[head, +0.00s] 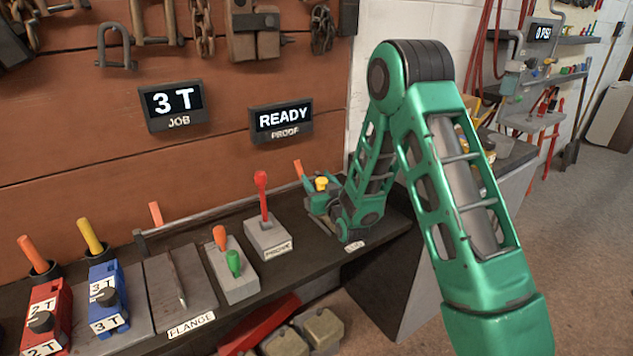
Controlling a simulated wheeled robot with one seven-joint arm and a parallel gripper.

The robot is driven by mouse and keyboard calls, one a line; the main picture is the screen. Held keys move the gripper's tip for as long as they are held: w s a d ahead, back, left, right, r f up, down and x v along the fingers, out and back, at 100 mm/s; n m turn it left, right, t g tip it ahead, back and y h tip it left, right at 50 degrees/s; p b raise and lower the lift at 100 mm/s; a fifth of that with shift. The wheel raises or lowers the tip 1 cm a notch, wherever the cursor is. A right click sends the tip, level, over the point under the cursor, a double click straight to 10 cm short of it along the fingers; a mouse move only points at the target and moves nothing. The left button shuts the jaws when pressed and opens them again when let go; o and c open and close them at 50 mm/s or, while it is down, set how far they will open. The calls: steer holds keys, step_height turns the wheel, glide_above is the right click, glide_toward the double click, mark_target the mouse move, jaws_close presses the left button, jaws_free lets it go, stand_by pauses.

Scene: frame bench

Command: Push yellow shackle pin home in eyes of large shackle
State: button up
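My green arm reaches over the right end of the bench, and my gripper (322,204) is low there. The yellow head of a pin (321,184) shows right at the gripper. I cannot tell whether the fingers hold it or are only beside it. The large shackle and its eyes cannot be made out; my gripper and wrist cover much of that spot. How far the pin sits in any eye is hidden.
The dark bench (205,214) carries a red block (46,310), a blue block (107,292), a flange plate (160,290), a grey block with orange and green handles (234,285) and a red-levered PROVE block (268,240). Signs read 3 T (173,104) and READY (283,118).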

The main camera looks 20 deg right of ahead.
steer(key=s, duration=0.7)
steer(key=s+d, duration=0.1)
steer(key=s, duration=0.2)
steer(key=shift+s, duration=0.35)
